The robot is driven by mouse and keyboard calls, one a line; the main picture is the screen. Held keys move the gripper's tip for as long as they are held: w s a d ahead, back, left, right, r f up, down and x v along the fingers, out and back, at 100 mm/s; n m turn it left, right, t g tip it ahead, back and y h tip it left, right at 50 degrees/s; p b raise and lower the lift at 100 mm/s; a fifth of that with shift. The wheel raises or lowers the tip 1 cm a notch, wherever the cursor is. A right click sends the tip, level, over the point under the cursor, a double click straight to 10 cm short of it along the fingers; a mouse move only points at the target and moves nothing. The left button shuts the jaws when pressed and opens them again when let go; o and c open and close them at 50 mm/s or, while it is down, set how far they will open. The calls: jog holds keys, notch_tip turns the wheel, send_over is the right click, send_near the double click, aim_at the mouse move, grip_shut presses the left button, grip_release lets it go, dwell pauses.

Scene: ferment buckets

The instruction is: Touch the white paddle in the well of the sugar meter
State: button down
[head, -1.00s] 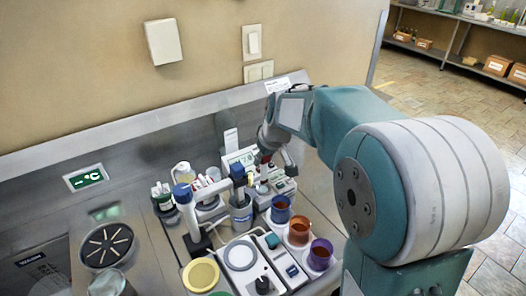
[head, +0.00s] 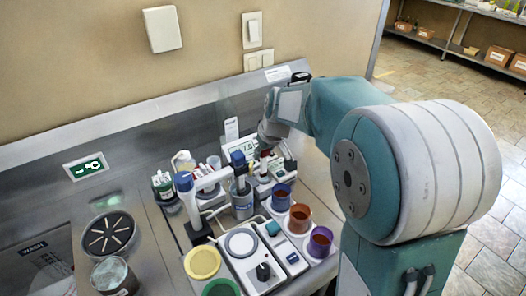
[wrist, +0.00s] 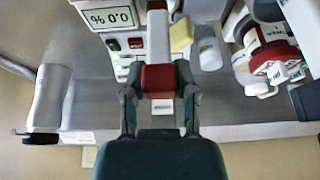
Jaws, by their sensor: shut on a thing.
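The sugar meter (head: 238,150) stands at the back of the bench by the wall. Its display (wrist: 110,17) shows upside down in the wrist view, reading a percentage near zero. My gripper (wrist: 158,88) is shut on the red grip (wrist: 158,78) of a long white piece (wrist: 158,38). The white piece reaches away from the fingers toward the meter, beside the display and buttons. The well and a separate white paddle cannot be made out, and contact is not visible.
A yellow block (wrist: 181,35) and a grey bottle (wrist: 207,47) stand close beside the white piece. Blue (head: 281,198), orange (head: 300,217) and purple (head: 320,241) cups stand in front. A blue-and-white stand (head: 195,205) is to the left.

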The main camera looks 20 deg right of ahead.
jog(key=shift+f, duration=0.5)
dwell(0.7)
jog(key=shift+r, duration=0.1)
dwell(0.4)
jog(key=shift+r, duration=2.95)
